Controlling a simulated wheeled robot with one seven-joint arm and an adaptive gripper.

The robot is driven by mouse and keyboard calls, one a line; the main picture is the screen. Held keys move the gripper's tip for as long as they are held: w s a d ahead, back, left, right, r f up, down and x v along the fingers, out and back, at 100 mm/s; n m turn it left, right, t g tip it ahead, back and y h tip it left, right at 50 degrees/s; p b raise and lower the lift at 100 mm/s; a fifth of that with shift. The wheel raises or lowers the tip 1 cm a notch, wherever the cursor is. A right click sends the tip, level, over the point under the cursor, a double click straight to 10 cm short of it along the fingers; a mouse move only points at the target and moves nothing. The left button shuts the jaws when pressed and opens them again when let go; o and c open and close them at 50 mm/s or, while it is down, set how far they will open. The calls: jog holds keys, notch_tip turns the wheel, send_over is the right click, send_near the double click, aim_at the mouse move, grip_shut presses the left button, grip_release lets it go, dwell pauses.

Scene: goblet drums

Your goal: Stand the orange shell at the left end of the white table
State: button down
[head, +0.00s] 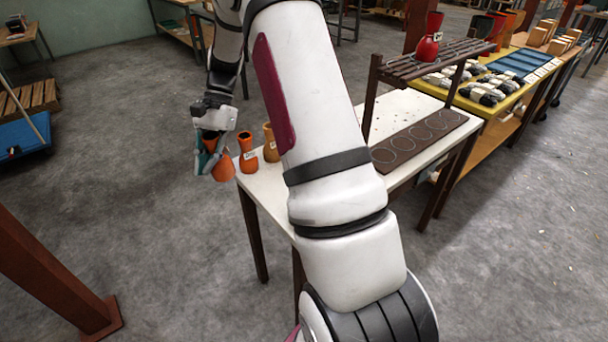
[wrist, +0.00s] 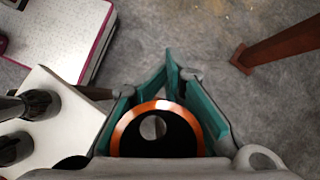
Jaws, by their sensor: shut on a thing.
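My gripper (head: 208,150) is shut on an orange shell (head: 223,168), just off the left end of the white table (head: 268,184). In the wrist view the shell's round orange rim (wrist: 122,124) and dark inside sit between the teal fingers (wrist: 168,95), with grey floor beyond. The held shell looks tilted in the head view, and the gripper hides part of it.
My arm hides the middle of the table. A brown board with ring outlines (head: 418,140) lies at its right, below a slatted rack (head: 440,62) bearing a red shell (head: 427,48). A brown post (head: 45,270) stands at lower left. Open floor lies left of the table.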

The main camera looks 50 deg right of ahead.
jog(key=s+d+r+m+t+h+b, duration=0.1)
jog(key=s+d+m+t+h, duration=0.3)
jog(key=d+m, duration=0.8)
jog(key=s+d+m+t+h+b, duration=0.25)
jog(key=d+m+t, duration=0.45)
jog(key=d, duration=1)
jog(key=shift+m+g, duration=0.5)
jog(key=shift+m, duration=0.1)
jog(key=shift+s+f+b, duration=0.2)
jog(key=shift+f+b, duration=0.85)
jog(key=shift+f, duration=3.8)
jog(key=c, duration=1.5)
grip_release()
jog(key=shift+a, duration=0.1)
